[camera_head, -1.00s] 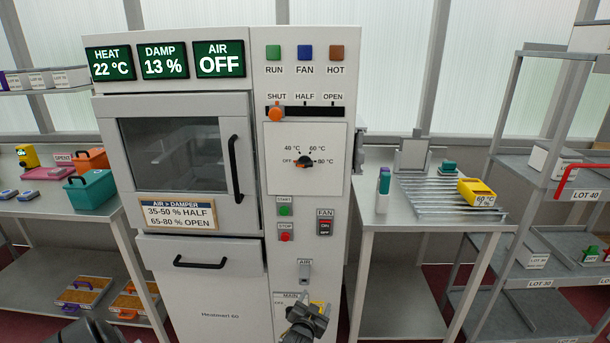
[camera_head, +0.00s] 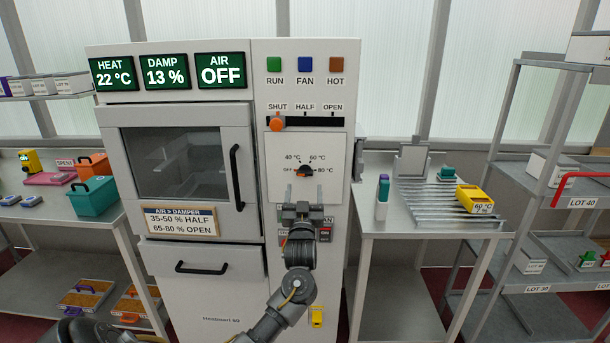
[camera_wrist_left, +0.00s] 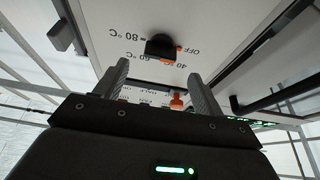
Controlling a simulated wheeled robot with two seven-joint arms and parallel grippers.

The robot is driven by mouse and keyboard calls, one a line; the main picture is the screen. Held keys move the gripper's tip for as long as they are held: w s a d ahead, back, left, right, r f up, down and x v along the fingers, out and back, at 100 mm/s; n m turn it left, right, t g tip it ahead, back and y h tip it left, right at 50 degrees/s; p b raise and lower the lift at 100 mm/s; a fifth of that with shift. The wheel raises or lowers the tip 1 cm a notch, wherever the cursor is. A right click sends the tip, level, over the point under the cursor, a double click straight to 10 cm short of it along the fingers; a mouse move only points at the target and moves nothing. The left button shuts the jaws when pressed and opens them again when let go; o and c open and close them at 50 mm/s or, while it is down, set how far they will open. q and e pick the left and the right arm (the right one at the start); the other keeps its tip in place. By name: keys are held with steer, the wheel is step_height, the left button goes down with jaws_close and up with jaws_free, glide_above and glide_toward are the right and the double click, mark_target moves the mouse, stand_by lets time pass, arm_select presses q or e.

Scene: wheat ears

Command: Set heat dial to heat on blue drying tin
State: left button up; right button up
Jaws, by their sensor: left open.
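The black heat dial (camera_head: 305,171) sits on the white dryer panel, with marks OFF, 40, 60 and 80 °C. In the left wrist view the dial (camera_wrist_left: 160,47) appears upside down, its orange mark toward OFF. My left gripper (camera_head: 303,194) is open and empty just below the dial, fingers pointing up at the panel. In the wrist view its fingertips (camera_wrist_left: 159,72) stand apart on either side below the dial, not touching it. A yellow tin (camera_head: 474,198) with a 60 °C label is on the right rack. I cannot make out a blue drying tin. My right gripper is not in view.
The orange damper slider (camera_head: 277,123) is at SHUT, above the dial. The heat display (camera_head: 113,71) reads 22 °C. My left arm covers part of the lower buttons. The oven door handle (camera_head: 236,178) sticks out left of the dial.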

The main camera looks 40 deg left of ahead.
mark_target(305, 173)
arm_select(q)
steer(key=p+x, duration=0.1)
steer(key=x, duration=0.5)
steer(key=shift+w+a, duration=0.2)
steer(key=shift+w, duration=0.05)
steer(key=shift+r, duration=0.1)
steer(key=shift+c, duration=0.9)
steer(key=c, duration=0.8)
